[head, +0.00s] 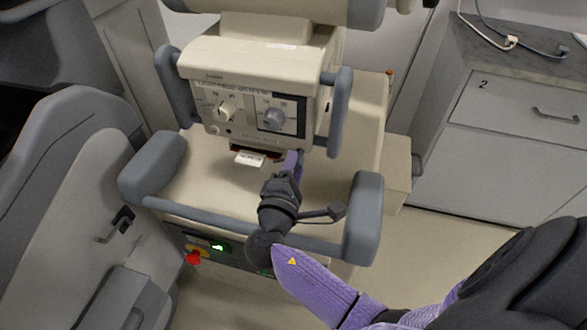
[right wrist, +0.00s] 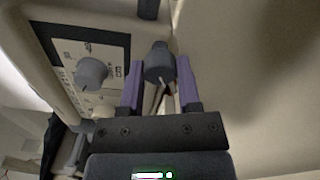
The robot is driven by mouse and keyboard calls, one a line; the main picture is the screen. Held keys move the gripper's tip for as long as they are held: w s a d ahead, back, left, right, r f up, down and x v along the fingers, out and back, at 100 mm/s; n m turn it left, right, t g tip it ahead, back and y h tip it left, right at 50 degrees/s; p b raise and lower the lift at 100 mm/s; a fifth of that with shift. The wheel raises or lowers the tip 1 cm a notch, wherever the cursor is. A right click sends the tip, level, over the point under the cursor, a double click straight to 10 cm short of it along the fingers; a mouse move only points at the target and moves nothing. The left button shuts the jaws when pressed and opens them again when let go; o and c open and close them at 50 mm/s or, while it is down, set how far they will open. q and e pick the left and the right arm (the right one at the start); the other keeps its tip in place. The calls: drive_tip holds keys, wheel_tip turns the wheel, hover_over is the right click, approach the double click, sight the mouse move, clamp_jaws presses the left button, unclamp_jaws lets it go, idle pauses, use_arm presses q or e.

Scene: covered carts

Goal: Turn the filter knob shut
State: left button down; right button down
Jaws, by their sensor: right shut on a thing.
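The beige machine's front panel (head: 246,104) has a cream knob (head: 227,111) on the left and a grey knob (head: 273,119) on the right. Their labels are too small to read. My right gripper (head: 291,158) is just below the panel's right part. In the head view this held knob is hidden by the gripper. The grey panel knob also shows in the wrist view (right wrist: 92,73), left of the fingers and apart from them. My left gripper is out of view.
Grey handles (head: 338,112) flank the panel, and a lower grey rail (head: 225,216) runs across the cart's front. A red button (head: 193,257) and green light (head: 218,247) are below. A cabinet (head: 513,125) stands at right, and a grey seat (head: 65,190) at left.

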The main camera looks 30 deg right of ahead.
drive_tip(key=shift+m, duration=0.4)
drive_tip(key=shift+c, duration=1.5)
unclamp_jaws()
